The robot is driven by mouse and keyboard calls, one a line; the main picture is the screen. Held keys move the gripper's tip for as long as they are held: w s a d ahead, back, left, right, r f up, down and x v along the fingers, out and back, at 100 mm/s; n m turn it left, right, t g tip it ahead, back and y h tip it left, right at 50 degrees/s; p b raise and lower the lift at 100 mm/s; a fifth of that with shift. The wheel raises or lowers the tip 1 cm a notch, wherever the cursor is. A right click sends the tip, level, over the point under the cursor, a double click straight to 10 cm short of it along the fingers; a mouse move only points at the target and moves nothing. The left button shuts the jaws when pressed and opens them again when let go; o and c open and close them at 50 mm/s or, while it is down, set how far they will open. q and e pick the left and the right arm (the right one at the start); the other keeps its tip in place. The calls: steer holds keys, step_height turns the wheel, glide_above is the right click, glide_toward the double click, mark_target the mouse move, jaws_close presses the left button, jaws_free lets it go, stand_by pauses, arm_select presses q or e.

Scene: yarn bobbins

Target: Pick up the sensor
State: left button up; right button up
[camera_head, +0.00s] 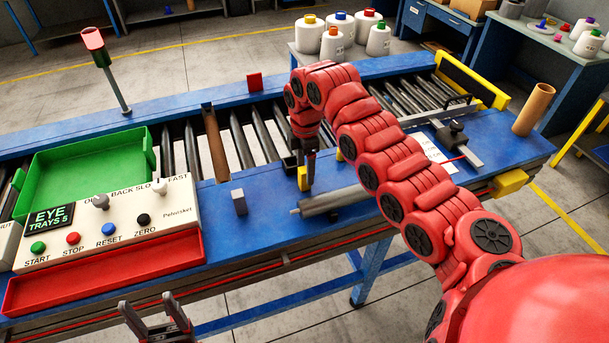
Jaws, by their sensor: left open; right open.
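No object is clearly marked as the sensor. A small upright grey block (239,202) stands on the blue table edge and may be it. A small red block (255,82) stands on the far rail. My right gripper (306,178) points down over the near table edge, right of the grey block and apart from it. It is open, seen nearly edge-on, beside a small yellow piece (302,179); I cannot tell if they touch. My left gripper (147,303) is open and empty at the bottom, in front of the table.
A grey rod (335,199) lies beside the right gripper. A control box (105,230), a green tray (85,175) and a red tray (105,275) fill the left. A caliper-like tool (457,142) and a cardboard tube (534,110) are on the right. Conveyor rollers (265,135) run behind.

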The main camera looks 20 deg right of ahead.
mark_target(304, 178)
steer(key=shift+f+p, duration=0.2)
steer(key=shift+p, duration=0.15)
steer(key=f+p, duration=0.3)
steer(key=f, duration=0.1)
steer(key=shift+w+f, duration=0.1)
steer(key=shift+w, duration=0.25)
steer(key=shift+f, duration=0.35)
jaws_close()
